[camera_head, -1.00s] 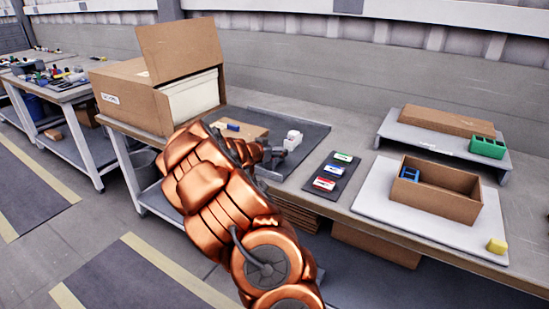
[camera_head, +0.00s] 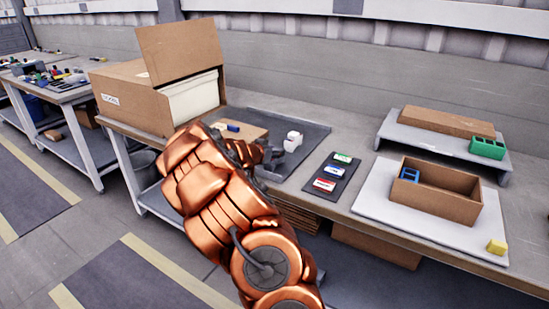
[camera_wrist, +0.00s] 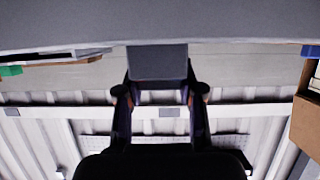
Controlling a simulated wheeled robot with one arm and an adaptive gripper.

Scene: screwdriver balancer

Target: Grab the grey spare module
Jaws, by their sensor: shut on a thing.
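The grey spare module shows in the wrist view as a plain dark grey block (camera_wrist: 158,62) between my fingertips. My gripper (camera_wrist: 158,95) is shut on it, with one finger at each side. The block's far edge meets the grey surface in the picture; I cannot tell whether it still touches it. In the head view my copper-coloured arm hides most of the gripper, which is over the dark mat (camera_head: 312,133) on the bench. A white part (camera_head: 293,140) stands on that mat, just right of my gripper.
A dark tray (camera_head: 345,172) with green, blue and red-marked pieces lies to the right. Further right are an open cardboard box (camera_head: 435,203) with a blue part, a green bin (camera_head: 487,148) on a riser and a yellow block (camera_head: 496,246). A large carton (camera_head: 135,100) stands left.

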